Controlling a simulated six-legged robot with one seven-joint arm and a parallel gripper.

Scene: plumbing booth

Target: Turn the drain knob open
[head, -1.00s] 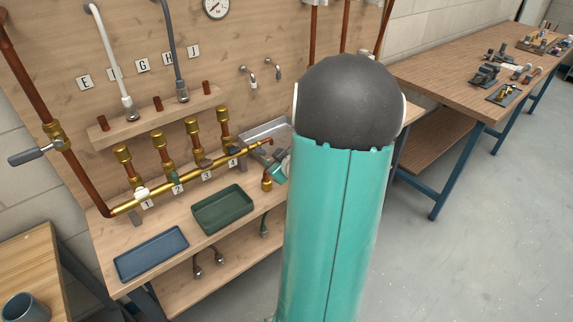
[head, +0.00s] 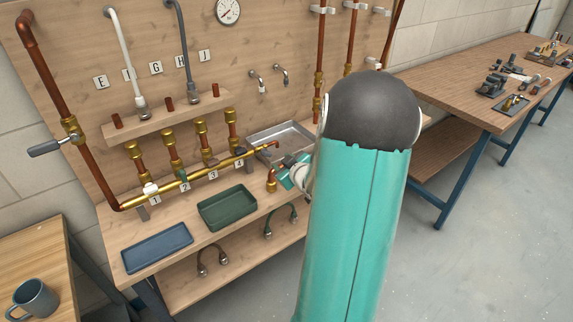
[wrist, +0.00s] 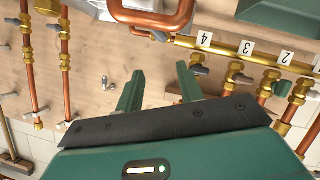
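The brass manifold pipe (head: 195,175) runs along the bench with numbered tags 1 to 4; it also shows inverted in the wrist view (wrist: 225,48). A copper bend (wrist: 155,18) fills the top of the wrist view, with a small grey handle (wrist: 141,35) near the pipe's end. I cannot tell for sure which part is the drain knob. My gripper (wrist: 160,84) is open and empty, its two green fingers apart, short of the pipe. In the head view it (head: 290,172) is partly hidden behind my arm.
A green tray (head: 227,208) and a blue tray (head: 157,249) lie on the bench front. A metal sink tray (head: 290,136) is behind my gripper. A valve with a grey lever (head: 55,146) is at the left. A second workbench (head: 465,95) stands right, with clear floor before it.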

